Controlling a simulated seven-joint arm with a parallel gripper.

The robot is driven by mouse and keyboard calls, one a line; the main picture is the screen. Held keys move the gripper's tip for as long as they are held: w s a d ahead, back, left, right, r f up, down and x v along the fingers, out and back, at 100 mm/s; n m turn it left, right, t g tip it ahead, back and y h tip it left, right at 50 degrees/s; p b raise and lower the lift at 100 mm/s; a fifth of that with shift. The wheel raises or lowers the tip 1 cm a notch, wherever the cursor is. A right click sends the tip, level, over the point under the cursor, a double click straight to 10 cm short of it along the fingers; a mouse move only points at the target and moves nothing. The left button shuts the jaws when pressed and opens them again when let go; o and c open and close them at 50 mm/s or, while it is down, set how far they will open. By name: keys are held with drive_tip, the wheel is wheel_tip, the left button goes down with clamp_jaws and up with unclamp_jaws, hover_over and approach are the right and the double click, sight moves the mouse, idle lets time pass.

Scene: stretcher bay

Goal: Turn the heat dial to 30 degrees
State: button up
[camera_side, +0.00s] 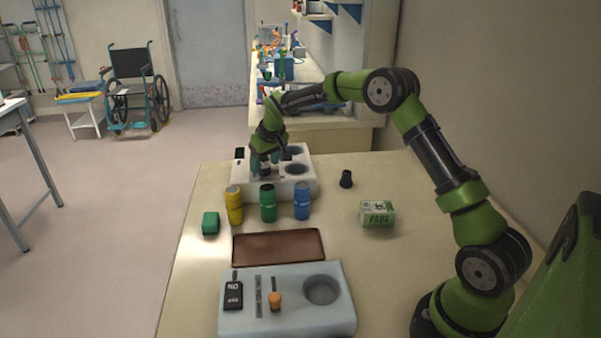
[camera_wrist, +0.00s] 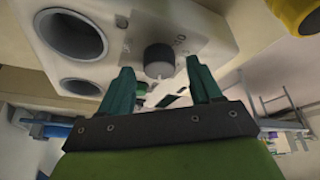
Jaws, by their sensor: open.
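The heat dial, a dark round knob (camera_wrist: 159,60), sits on a grey plate on the white box (camera_wrist: 205,20) in the wrist view. My gripper (camera_wrist: 161,76) is open, with one green finger on each side just short of the knob. I cannot tell whether either finger touches it. In the side view, my gripper (camera_side: 265,166) is low over the white box (camera_side: 304,184) at the back of the table and mostly hides the dial.
Yellow (camera_side: 234,205), green (camera_side: 267,203) and blue (camera_side: 302,201) bottles stand in front of the box. A black cone (camera_side: 346,179) and a green-white pack (camera_side: 377,213) are to the right. A brown tray (camera_side: 278,247) and a second box (camera_side: 285,325) with an orange-knobbed slider are nearer.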

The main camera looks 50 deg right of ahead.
drive_tip(key=shift+w+f, duration=0.2)
drive_tip(key=shift+f, duration=0.25)
drive_tip(key=c, duration=1)
drive_tip(key=shift+c, duration=0.2)
drive_tip(key=shift+d+n, duration=0.1)
drive_tip(key=shift+n, duration=0.2)
drive_tip(key=n+y, duration=0.1)
drive_tip(key=n, duration=0.2)
drive_tip(key=shift+d+y, duration=0.15)
drive_tip(key=shift+y, duration=0.15)
drive_tip(key=n+y, duration=0.1)
drive_tip(key=n, duration=0.4)
drive_tip(key=shift+y, duration=0.4)
drive_tip(key=shift+d, duration=0.1)
